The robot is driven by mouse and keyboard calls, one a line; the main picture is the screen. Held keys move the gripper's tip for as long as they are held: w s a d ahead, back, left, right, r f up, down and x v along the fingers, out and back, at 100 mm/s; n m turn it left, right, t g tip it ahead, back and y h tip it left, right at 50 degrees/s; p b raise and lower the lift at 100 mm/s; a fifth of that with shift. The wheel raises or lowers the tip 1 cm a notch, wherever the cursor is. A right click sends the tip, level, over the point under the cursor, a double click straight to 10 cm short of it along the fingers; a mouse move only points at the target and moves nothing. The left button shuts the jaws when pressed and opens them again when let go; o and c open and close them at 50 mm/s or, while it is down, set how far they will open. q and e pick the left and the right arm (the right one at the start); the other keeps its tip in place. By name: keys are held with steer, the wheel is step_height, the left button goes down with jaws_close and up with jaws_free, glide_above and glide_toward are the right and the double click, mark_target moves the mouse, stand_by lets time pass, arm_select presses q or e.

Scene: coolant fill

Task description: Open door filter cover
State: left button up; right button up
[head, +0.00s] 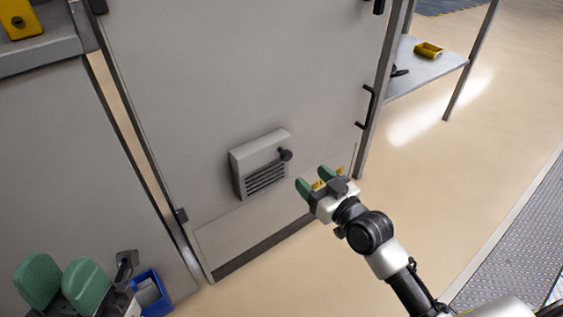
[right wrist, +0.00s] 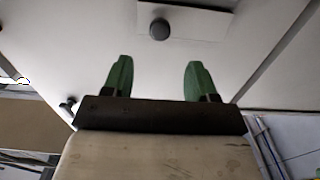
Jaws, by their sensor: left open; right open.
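The filter cover (head: 258,160) is a grey box with a slatted vent low on the grey cabinet door (head: 240,80). It sits flat against the door and looks shut. A round black knob (head: 285,155) sticks out at its upper right; the knob also shows in the right wrist view (right wrist: 159,29), ahead of the fingers and midway between them. My right gripper (head: 315,179) is open and empty, with green fingers, just right of and below the knob, apart from it. My left gripper (head: 62,283) is open and empty at the lower left, away from the door.
A blue bin (head: 151,293) stands on the floor beside the left gripper. A black door handle (head: 366,106) is on the door's right edge. A shelf (head: 428,72) with a yellow tray (head: 429,50) stands at the back right. The floor (head: 450,180) right of the door is clear.

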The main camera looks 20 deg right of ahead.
mark_target(288, 156)
steer(key=b+x, duration=0.3)
steer(key=x, duration=0.7)
steer(key=shift+w, duration=0.2)
jaws_close()
